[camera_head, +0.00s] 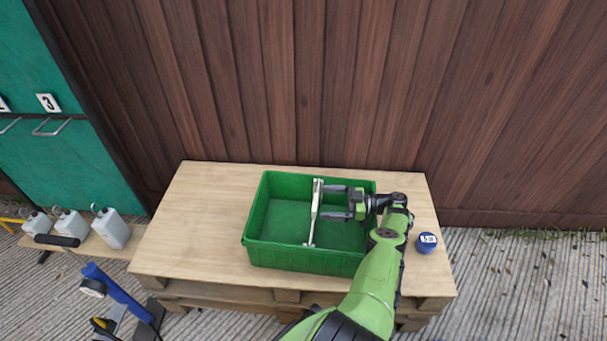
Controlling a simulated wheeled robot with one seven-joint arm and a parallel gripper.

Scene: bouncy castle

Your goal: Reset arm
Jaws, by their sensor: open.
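My gripper (335,202) is at the end of my green and black arm, over the right half of a green crate (270,252). Its two dark fingers point left and are spread apart. A slim whitish tool-like bar (314,212) is just left of the fingertips, over or in the crate, with its wider end towards the back. I cannot tell whether the fingertips touch it.
The crate stands on a wooden pallet table (195,215) before a brown plank wall (290,80). A blue round container (427,243) is at the right edge. White jugs (112,228) and a blue tool (115,288) are at left. The table's left part is clear.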

